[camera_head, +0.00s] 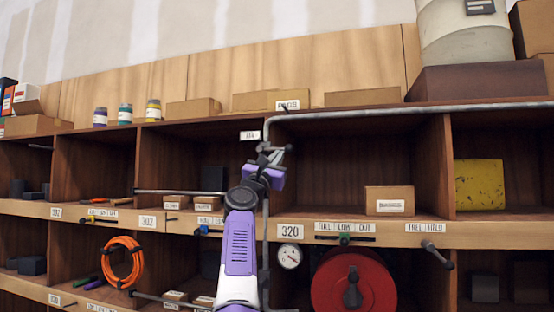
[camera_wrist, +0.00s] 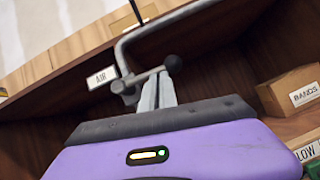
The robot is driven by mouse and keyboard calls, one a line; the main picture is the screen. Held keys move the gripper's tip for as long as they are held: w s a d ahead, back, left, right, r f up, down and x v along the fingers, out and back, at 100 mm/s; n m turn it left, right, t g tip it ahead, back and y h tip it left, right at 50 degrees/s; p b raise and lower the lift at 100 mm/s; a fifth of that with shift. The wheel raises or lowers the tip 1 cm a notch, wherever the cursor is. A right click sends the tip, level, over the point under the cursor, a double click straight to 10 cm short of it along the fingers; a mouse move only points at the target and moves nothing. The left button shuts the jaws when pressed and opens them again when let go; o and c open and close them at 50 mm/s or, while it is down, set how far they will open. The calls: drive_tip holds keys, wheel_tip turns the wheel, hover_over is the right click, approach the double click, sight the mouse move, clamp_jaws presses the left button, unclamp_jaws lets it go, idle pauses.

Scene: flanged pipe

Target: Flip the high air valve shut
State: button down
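The air valve (camera_head: 266,150) sits on the grey vertical pipe near the small "AIR" label (camera_head: 250,135). In the wrist view its body (camera_wrist: 126,88) is left of centre, with a lever reaching up and right to a black knob (camera_wrist: 173,64). My gripper (camera_head: 272,160) is raised in front of the valve. In the wrist view its two grey fingertips (camera_wrist: 158,84) are close together, right at the lever and just below the knob. I cannot tell whether they touch it. In the head view, my gripper partly hides the valve.
The pipe (camera_head: 400,108) runs along the upper shelf edge and bends down at the valve. Wooden cubbies surround it. A cardboard box (camera_head: 389,201), gauge (camera_head: 289,256), red reel (camera_head: 335,285) and another black-handled lever (camera_head: 437,254) are to the right. An orange coil (camera_head: 122,262) hangs left.

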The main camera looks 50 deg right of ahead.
drive_tip(key=shift+s+d, duration=0.25)
drive_tip(key=shift+s, duration=0.15)
drive_tip(key=d+f+b+v, duration=0.1)
drive_tip(key=b+v, duration=0.5)
drive_tip(key=v, duration=0.7)
drive_tip(key=shift+d+f, duration=0.3)
drive_tip(key=shift+f, duration=0.45)
drive_tip(key=shift+w, duration=0.1)
